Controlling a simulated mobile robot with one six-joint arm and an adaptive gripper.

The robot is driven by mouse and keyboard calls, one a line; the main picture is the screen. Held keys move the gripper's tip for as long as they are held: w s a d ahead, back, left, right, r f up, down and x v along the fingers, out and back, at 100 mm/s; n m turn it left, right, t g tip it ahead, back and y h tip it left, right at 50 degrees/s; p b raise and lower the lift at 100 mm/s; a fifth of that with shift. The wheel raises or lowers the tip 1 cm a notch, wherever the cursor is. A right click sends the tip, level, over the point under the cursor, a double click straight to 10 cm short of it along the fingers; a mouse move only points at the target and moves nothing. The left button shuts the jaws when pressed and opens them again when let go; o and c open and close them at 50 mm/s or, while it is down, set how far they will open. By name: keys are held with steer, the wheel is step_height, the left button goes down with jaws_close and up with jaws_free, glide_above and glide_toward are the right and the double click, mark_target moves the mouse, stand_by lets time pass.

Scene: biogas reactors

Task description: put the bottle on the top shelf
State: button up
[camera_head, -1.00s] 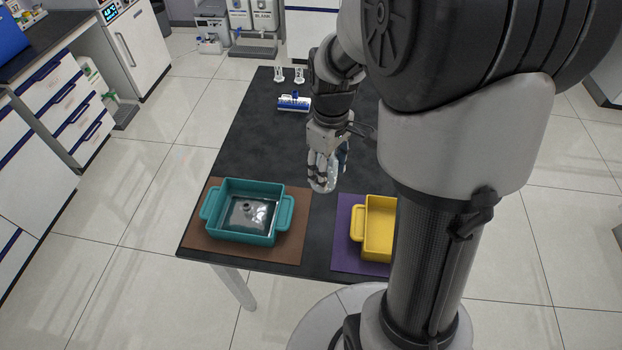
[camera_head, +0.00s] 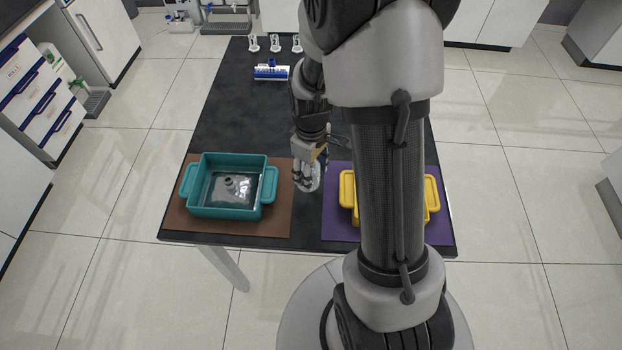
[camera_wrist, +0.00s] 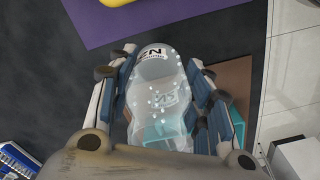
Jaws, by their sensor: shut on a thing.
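A clear bottle (camera_wrist: 160,95) with dark lettering is between the fingers of my gripper (camera_wrist: 165,75) in the wrist view. In the head view my gripper (camera_head: 311,172) is shut on the bottle (camera_head: 311,182) above the black table, between the teal bin and the yellow bin. The bottle's neck is hidden. No shelf can be clearly made out in these frames.
A teal bin (camera_head: 194,207) holding a clear item stands on a brown mat (camera_head: 280,215). A yellow bin (camera_head: 348,190) stands on a purple mat (camera_head: 338,228), partly behind my arm. A blue-and-white object (camera_head: 271,71) and several small clear pieces (camera_head: 275,44) stand at the far end of the black table (camera_head: 235,110).

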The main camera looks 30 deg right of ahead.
steer(key=shift+f+b, duration=0.45)
steer(key=shift+f, duration=1.25)
steer(key=shift+f, duration=0.2)
steer(key=o, duration=1.1)
steer(key=shift+o, duration=0.2)
steer(key=shift+r, duration=0.15)
